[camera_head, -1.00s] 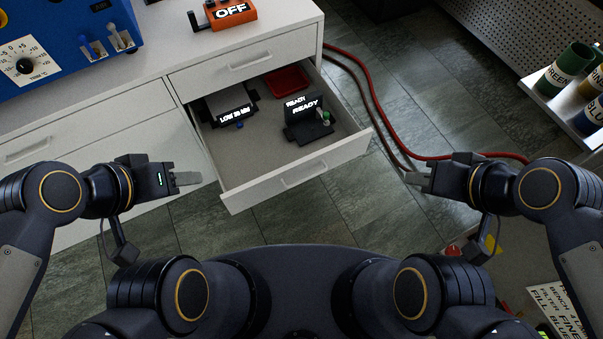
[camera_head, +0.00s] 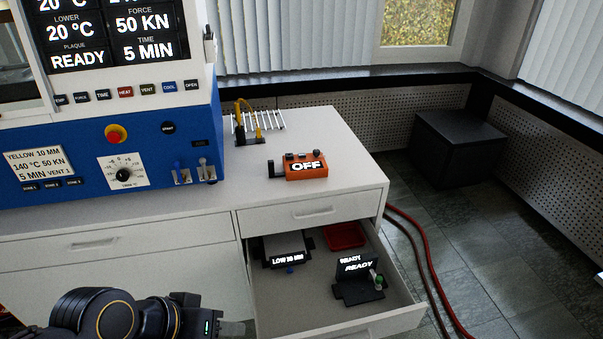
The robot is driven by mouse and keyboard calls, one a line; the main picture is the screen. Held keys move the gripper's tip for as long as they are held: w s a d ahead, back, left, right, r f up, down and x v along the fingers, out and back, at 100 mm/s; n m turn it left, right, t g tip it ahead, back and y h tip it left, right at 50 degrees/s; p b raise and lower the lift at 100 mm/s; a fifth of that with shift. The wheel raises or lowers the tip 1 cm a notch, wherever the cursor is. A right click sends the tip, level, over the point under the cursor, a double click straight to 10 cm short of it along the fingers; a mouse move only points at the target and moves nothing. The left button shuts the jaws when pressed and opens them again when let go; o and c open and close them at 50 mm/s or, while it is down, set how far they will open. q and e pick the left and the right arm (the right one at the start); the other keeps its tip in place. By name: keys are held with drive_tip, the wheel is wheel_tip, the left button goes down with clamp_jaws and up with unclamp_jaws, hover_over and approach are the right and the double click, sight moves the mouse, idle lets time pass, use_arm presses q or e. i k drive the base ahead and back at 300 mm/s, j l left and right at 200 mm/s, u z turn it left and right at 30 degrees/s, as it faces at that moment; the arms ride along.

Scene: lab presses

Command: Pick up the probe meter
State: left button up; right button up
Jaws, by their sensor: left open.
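An orange handheld box with an OFF display (camera_head: 306,170), which looks like the probe meter, lies on the white countertop (camera_head: 225,190). A dark part sticks out at its left end, and small dark knobs sit along its top. My left gripper (camera_head: 236,328) is at the bottom edge of the view, in front of the cabinet, below and to the left of the meter and well apart from it. Its jaws are open, and nothing shows between them. My right gripper is out of view.
An open drawer (camera_head: 310,300) juts out below the counter. It holds a LOW 10 MM device (camera_head: 285,247), a READY device (camera_head: 356,278) and a red tray (camera_head: 345,236). A blue press (camera_head: 75,185) stands left. A wire rack (camera_head: 262,122) is behind the meter. Red hoses (camera_head: 430,280) run along the floor.

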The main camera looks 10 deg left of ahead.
sight(296, 168)
drive_tip(key=i+j+z, duration=0.1)
drive_tip(key=j+z, duration=0.35)
drive_tip(key=j, duration=0.55)
drive_tip(key=j+z, duration=0.5)
drive_tip(key=j, duration=0.5)
drive_tip(key=i+j, duration=0.15)
drive_tip(key=j, duration=0.15)
drive_tip(key=i+j+z, duration=0.15)
drive_tip(key=j, duration=0.1)
